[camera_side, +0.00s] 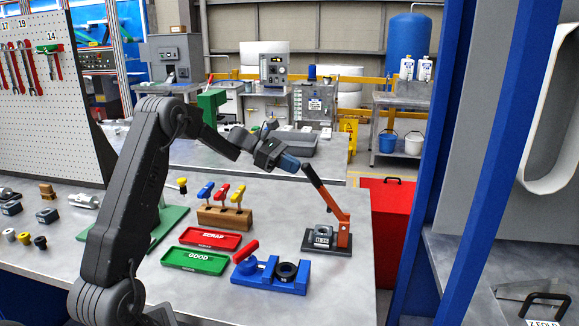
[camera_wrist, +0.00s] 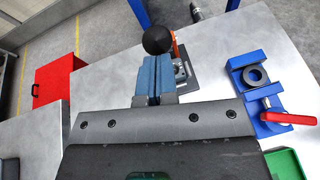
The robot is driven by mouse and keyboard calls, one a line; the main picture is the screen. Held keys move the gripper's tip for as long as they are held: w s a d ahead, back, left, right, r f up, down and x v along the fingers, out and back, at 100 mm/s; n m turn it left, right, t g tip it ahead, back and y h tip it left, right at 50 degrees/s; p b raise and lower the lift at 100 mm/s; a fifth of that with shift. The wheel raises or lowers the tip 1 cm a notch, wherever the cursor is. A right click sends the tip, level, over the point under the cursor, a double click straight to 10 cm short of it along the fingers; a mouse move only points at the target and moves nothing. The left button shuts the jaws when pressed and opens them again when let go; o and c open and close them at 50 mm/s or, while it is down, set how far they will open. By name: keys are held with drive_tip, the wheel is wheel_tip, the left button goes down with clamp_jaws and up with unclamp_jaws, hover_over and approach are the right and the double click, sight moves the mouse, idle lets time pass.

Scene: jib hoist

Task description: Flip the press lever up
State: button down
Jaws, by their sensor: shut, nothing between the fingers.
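The press lever (camera_side: 322,191) is an orange-red bar. It rises at a slant to the upper left from an upright orange post on the small press (camera_side: 322,238), which stands near the table's right edge. In the wrist view its black ball knob (camera_wrist: 157,40) shows just beyond my fingertips, with a bit of the orange bar behind it. My gripper (camera_side: 294,164) is shut and empty, its blue fingers together. The fingertips are right by the lever's upper end; I cannot tell whether they touch it. The wrist view also shows the closed fingers (camera_wrist: 153,72).
A blue fixture (camera_side: 271,275) with a red handle stands left of the press. Red (camera_side: 210,239) and green (camera_side: 196,260) trays and a wooden block (camera_side: 224,216) of colored-handled tools lie further left. A red cabinet (camera_side: 387,207) stands beyond the table's right edge.

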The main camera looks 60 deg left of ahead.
drive_tip(key=shift+w+d+r, duration=0.25)
drive_tip(key=shift+d+r, duration=0.05)
drive_tip(key=shift+r, duration=0.1)
drive_tip(key=w+d+r+g+y, duration=0.1)
drive_tip(key=w+d+r, duration=0.1)
drive_tip(key=w+d+r+g+y, duration=0.2)
drive_tip(key=w+d, duration=0.1)
drive_tip(key=shift+w+d+r+y, duration=0.1)
drive_tip(key=shift+r+y, duration=0.05)
drive_tip(key=shift+y, duration=0.15)
drive_tip(key=w+d+r, duration=0.1)
drive_tip(key=w+d, duration=0.5)
drive_tip(key=shift+r, duration=0.15)
